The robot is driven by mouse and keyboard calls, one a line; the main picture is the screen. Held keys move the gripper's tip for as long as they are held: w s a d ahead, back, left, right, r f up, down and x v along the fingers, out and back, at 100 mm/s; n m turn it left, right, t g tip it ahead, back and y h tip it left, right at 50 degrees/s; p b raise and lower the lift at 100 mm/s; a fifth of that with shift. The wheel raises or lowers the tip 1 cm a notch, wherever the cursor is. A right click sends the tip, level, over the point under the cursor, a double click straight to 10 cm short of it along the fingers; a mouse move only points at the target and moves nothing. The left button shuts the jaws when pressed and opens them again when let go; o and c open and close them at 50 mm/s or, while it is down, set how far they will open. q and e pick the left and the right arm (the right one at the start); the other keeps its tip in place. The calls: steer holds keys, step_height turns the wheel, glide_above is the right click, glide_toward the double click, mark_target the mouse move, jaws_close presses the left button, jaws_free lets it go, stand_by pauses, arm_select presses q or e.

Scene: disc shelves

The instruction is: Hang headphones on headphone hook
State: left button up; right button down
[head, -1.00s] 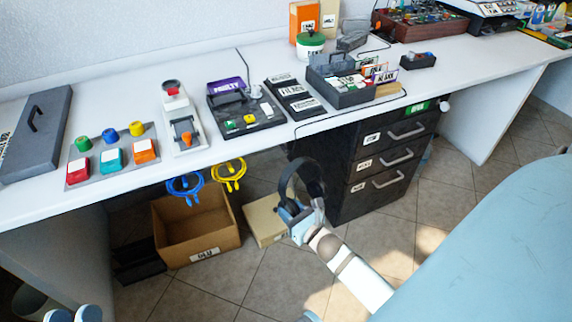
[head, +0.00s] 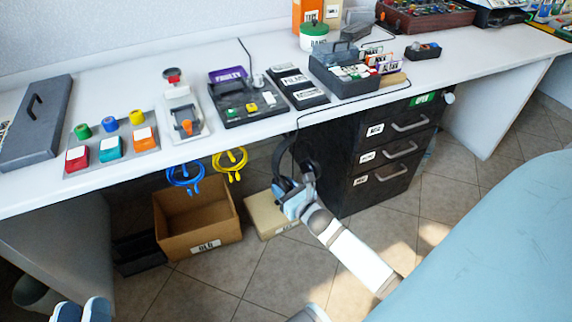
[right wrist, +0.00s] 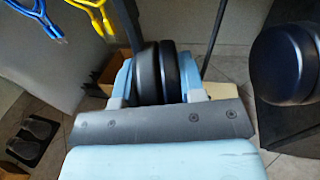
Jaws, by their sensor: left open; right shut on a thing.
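The black headphones (head: 284,155) are upright just below the front edge of the desk, beside the dark drawer unit. My right gripper (head: 293,196) is shut on one ear cup; in the right wrist view its blue fingers hold that ear cup (right wrist: 154,72) between them. The other ear cup (right wrist: 287,62) is at the right of that view, free of the fingers. The headband top is near the desk edge in the head view. I cannot clearly make out the headphone hook or whether the band touches it. My left gripper (head: 82,310) is open and empty at the bottom left.
The black drawer unit (head: 385,155) stands close right of the headphones. Blue (head: 185,175) and yellow (head: 230,162) cable loops hang left under the desk edge (head: 130,178). An open cardboard box (head: 205,240) and a flat box (head: 265,216) are on the floor below.

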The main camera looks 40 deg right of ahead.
steer(key=shift+w+d+b, duration=0.2)
steer(key=shift+w+b, duration=0.05)
steer(key=shift+w, duration=0.4)
steer(key=shift+w+d+b, duration=0.15)
steer(key=shift+w+b, duration=0.1)
steer(key=shift+w, duration=0.4)
steer(key=shift+w+d+f+b, duration=0.15)
steer(key=shift+w+b, duration=0.2)
steer(key=shift+w, duration=0.35)
arm_select(q)
steer(key=shift+w+d+f+g, duration=0.1)
steer(key=shift+f+g, duration=0.6)
steer(key=shift+f, duration=0.9)
arm_select(e)
steer(key=shift+w+d+f, duration=0.15)
steer(key=shift+w+f, duration=0.1)
steer(key=shift+w, duration=0.3)
arm_select(q)
steer(key=shift+r, duration=0.15)
arm_select(e)
steer(key=c, duration=0.6)
jaws_free()
steer(key=shift+s, duration=0.1)
